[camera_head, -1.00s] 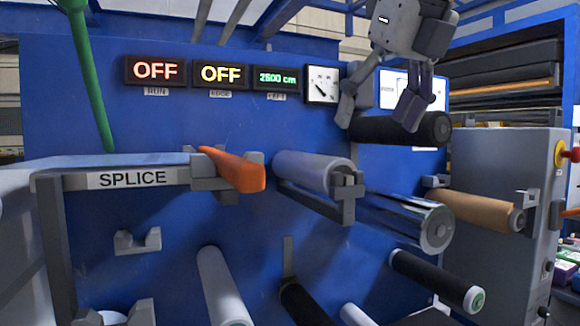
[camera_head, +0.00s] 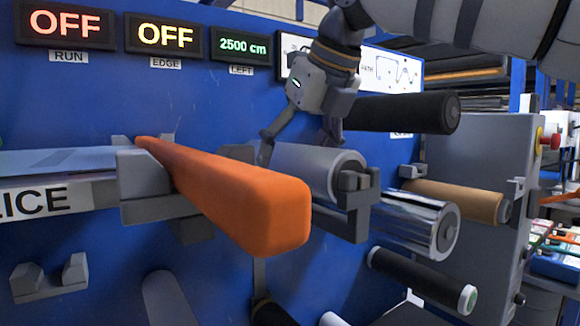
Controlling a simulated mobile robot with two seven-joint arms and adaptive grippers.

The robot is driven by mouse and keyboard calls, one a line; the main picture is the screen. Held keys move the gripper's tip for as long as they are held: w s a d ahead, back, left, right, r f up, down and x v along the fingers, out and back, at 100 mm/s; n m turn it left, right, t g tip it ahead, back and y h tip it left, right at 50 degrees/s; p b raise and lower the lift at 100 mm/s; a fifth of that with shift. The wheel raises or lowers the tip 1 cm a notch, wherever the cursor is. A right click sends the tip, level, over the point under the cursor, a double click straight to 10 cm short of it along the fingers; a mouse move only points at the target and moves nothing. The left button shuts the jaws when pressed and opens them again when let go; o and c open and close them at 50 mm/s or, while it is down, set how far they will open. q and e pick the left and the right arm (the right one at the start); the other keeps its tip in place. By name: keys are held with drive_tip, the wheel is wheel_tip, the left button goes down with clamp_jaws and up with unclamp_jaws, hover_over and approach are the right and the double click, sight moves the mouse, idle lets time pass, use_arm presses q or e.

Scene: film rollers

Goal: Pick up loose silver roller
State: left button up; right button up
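A matte silver-grey roller (camera_head: 308,165) lies in a grey cradle (camera_head: 358,212) on the blue panel, just behind the orange bar's end. My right gripper (camera_head: 298,148), on the arm from the upper right, is just above and behind this roller. Its fingers are spread, one to the left of the roller and one partly hidden near its far side. I cannot tell whether they touch it. A shiny chrome roller (camera_head: 420,222) sits lower right of the cradle. My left gripper is not in view.
An orange bar (camera_head: 235,195) juts toward me, left of the silver roller. A black roller (camera_head: 405,113) sticks out to the upper right. A brown roller (camera_head: 455,200) and a lower black roller (camera_head: 420,278) are to the right. An empty grey cradle (camera_head: 50,277) is at the lower left.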

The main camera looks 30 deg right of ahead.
drive_tip(key=shift+x, duration=1.05)
drive_tip(key=shift+r, duration=0.15)
drive_tip(key=c, duration=1.8)
drive_tip(key=shift+r, duration=0.15)
